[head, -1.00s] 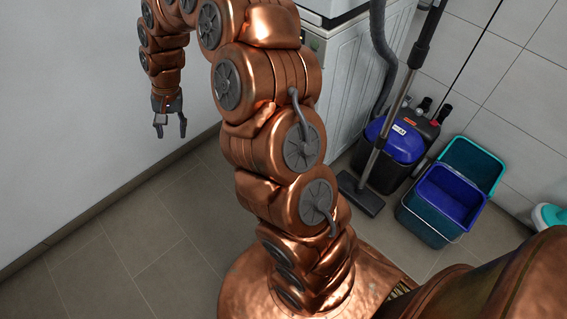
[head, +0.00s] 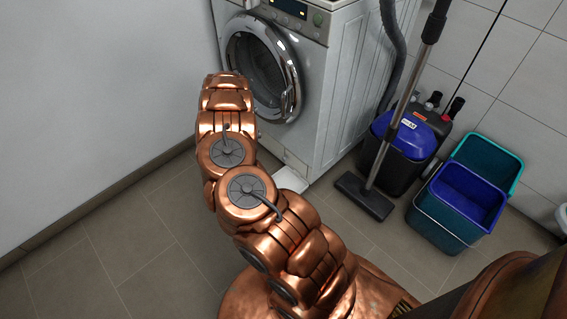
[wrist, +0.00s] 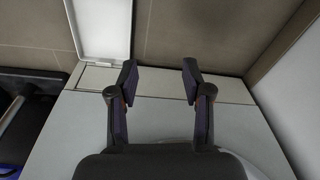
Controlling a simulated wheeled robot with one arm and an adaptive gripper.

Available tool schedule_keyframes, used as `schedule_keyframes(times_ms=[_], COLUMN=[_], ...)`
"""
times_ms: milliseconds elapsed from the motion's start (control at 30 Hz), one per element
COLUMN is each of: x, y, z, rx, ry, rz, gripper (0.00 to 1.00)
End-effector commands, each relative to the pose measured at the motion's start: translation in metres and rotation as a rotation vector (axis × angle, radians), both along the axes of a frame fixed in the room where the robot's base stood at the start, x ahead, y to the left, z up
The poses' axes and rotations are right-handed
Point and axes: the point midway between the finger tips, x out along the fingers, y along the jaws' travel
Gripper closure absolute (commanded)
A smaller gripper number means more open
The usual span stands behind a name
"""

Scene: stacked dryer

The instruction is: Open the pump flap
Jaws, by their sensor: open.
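The pump flap (head: 292,179) is a small white panel low on the front of the washing machine (head: 325,95). It stands out from the base over the floor, swung open. In the wrist view the flap (wrist: 100,28) is at the upper left, its raised rim showing. My gripper (wrist: 160,78) is open and empty, its two dark fingers apart over the machine's lower front. The flap is beside and beyond the left fingertip; I cannot tell whether they touch. In the head view my arm hides the gripper.
The round door (head: 262,68) is above my arm's end. A vacuum head (head: 363,195), a black bin with a blue lid (head: 408,133) and teal and blue buckets (head: 465,195) stand to the right. A wall (head: 100,110) is close on the left. Floor (head: 110,250) at lower left is clear.

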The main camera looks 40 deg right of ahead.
Motion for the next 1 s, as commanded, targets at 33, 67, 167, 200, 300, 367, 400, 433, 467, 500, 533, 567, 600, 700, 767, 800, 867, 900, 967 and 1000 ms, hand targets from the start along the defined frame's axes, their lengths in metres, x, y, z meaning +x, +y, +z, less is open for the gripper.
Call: schedule_keyframes(times_ms=[33, 67, 167, 200, 300, 367, 400, 433, 467, 500, 533, 567, 600, 700, 767, 800, 867, 900, 967, 1000], x=[-0.008, -0.012, -0.024, -0.031, -0.043, -0.049, -0.053, -0.055, -0.056, -0.058, -0.059, -0.06, -0.061, -0.062, -0.063, -0.063, -0.063, -0.063, -0.063, -0.062], y=[-0.02, -0.031, -0.069, -0.082, -0.112, -0.126, -0.133, -0.138, -0.141, -0.146, -0.148, -0.15, -0.152, -0.156, -0.159, -0.161, -0.163, -0.166, -0.17, -0.171], z=[-0.028, -0.038, -0.067, -0.077, -0.095, -0.102, -0.106, -0.108, -0.11, -0.111, -0.112, -0.113, -0.115, -0.121, -0.126, -0.131, -0.139, -0.144, -0.152, -0.156], rx=[-0.032, -0.052, -0.119, -0.143, -0.199, -0.228, -0.242, -0.251, -0.259, -0.267, -0.272, -0.276, -0.28, -0.283, -0.283, -0.283, -0.282, -0.283, -0.284, -0.283], ry=[0.007, 0.009, 0.009, 0.013, 0.012, 0.013, 0.013, 0.013, 0.013, 0.013, 0.012, 0.012, 0.012, 0.012, 0.012, 0.012, 0.013, 0.012, 0.011, 0.01], rz=[-0.034, -0.054, -0.113, -0.133, -0.177, -0.195, -0.205, -0.209, -0.214, -0.219, -0.223, -0.226, -0.228, -0.231, -0.231, -0.232, -0.23, -0.229, -0.23, -0.23], gripper=[0.51, 0.51, 0.51, 0.51, 0.51, 0.51, 0.51, 0.51, 0.51, 0.51, 0.51, 0.51, 0.51, 0.51, 0.51, 0.51, 0.51, 0.51, 0.51, 0.51])
